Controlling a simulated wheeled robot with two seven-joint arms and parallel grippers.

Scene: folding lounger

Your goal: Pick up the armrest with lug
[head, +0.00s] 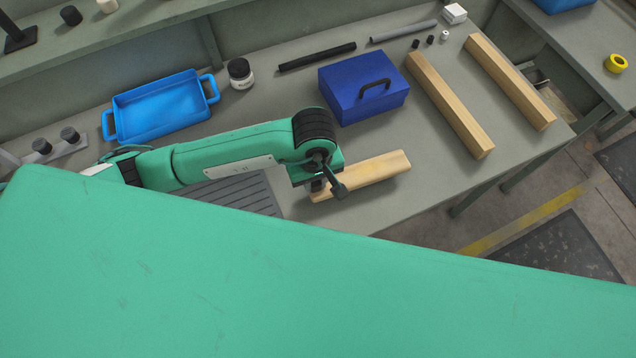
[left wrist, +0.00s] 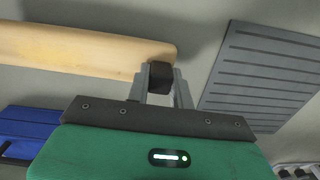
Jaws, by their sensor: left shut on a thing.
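The armrest with lug (head: 378,173) is a short pale wooden bar near the front edge of the grey workbench in the head view. Its dark, blocky lug (left wrist: 160,77) is at the bar's end in the left wrist view, where the wooden bar (left wrist: 85,50) runs off to the left. My left gripper (head: 328,188) is at the left end of the armrest. In the left wrist view its two fingers (left wrist: 160,85) are closed on the dark lug. I cannot tell whether the bar touches the bench. My right gripper is out of view.
A blue box with a handle (head: 362,88) stands just behind the armrest. A ribbed grey mat (head: 235,194) lies left of it. Two long wooden bars (head: 450,105) (head: 510,82) lie to the right. A blue tray (head: 160,105) and a jar (head: 240,73) stand at back left.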

